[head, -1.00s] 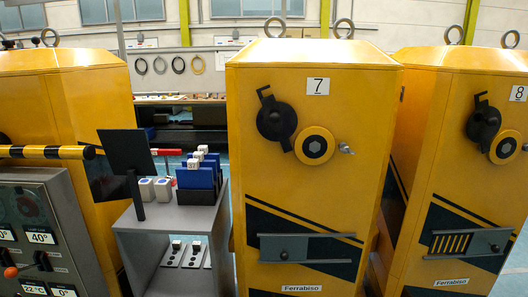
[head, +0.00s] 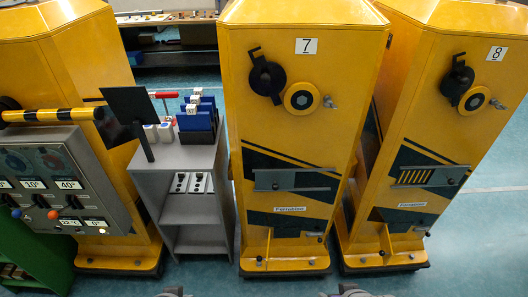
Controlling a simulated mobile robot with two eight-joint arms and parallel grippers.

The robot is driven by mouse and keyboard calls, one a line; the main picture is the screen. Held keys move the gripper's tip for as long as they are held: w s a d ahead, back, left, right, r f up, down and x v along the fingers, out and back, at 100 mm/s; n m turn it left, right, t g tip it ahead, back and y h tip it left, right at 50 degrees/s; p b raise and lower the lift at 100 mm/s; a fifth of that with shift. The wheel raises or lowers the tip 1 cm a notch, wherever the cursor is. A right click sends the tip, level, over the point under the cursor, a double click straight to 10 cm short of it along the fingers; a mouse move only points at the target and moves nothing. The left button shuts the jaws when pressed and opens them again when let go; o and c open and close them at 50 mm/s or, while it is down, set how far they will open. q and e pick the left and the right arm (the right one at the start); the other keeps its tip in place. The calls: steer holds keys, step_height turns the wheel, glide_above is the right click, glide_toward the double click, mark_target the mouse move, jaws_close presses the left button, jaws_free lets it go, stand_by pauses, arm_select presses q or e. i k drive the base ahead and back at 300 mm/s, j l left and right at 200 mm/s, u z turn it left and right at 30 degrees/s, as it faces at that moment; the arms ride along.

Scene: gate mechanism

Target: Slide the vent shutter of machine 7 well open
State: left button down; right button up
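Machine 7 (head: 290,110) is a tall yellow cabinet in the middle of the head view, with a "7" plate near its top. Its vent shutter (head: 273,180) is a flat grey plate at the left part of a horizontal rail (head: 322,181), on the dark stripe below the black crank. No vent slots show there. Only small grey tips of my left gripper (head: 172,292) and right gripper (head: 345,290) show at the bottom edge, well below and apart from the shutter. Their fingers are too cut off to tell open or shut.
Machine 8 (head: 440,120) stands close on the right; its vent slots (head: 413,177) show. A grey shelf cart (head: 185,175) with blue items stands left of machine 7. A control panel (head: 65,185) and striped bar (head: 50,115) are farther left. Floor in front is clear.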

mark_target(275, 180)
steer(key=i+j+z, duration=0.25)
steer(key=j+z, duration=0.25)
steer(key=i+j+z, duration=0.1)
steer(key=j+z, duration=0.15)
steer(key=j, duration=0.2)
steer(key=i+j+z, duration=0.1)
steer(key=j+z, duration=0.15)
steer(key=j, duration=0.1)
